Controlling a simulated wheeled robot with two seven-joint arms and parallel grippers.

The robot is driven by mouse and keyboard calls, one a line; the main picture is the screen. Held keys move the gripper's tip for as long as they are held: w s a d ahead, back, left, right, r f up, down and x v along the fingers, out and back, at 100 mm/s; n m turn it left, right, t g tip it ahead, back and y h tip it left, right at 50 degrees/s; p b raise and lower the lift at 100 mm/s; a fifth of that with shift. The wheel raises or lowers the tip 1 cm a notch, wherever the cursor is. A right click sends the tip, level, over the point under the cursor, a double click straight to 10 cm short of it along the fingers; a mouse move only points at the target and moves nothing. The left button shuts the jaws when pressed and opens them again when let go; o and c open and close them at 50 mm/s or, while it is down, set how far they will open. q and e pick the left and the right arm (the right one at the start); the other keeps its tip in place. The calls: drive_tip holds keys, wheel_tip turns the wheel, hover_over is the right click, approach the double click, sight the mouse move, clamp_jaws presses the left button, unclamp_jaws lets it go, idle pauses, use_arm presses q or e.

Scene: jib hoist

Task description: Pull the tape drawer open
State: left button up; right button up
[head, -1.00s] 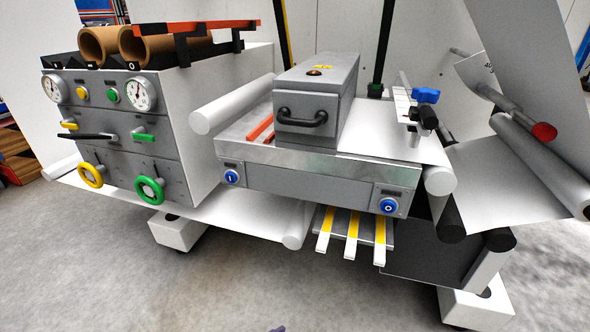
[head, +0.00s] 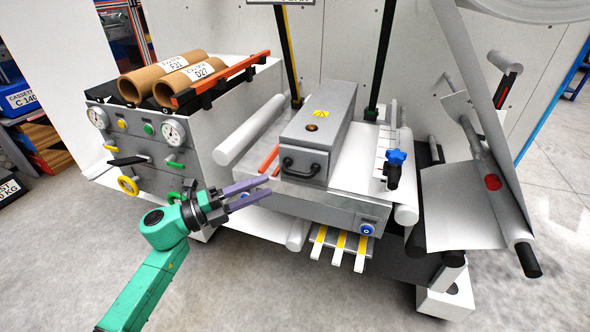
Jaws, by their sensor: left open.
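A shallow grey tray with yellow strips and white end tabs (head: 341,241), which looks like the tape drawer, sticks out a little under the front of the grey table (head: 300,204). Its rear part is hidden beneath the table. My left gripper (head: 269,187) has purple fingers, spread apart with nothing between them. It is in front of the table's left front corner, left of the tray and higher in the picture, apart from it. The fingers hide part of the table front. My right gripper is not in view.
A grey box with a black handle (head: 302,168) stands on the table. A blue button (head: 367,229) is on the table front, right above the tray. A control cabinet with valves and gauges (head: 140,150) stands left. The floor in front is clear.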

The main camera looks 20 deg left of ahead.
sight(295, 174)
use_arm(q)
drive_tip(key=x, duration=0.9)
drive_tip(key=shift+d, duration=0.1)
clamp_jaws()
idle(0.9)
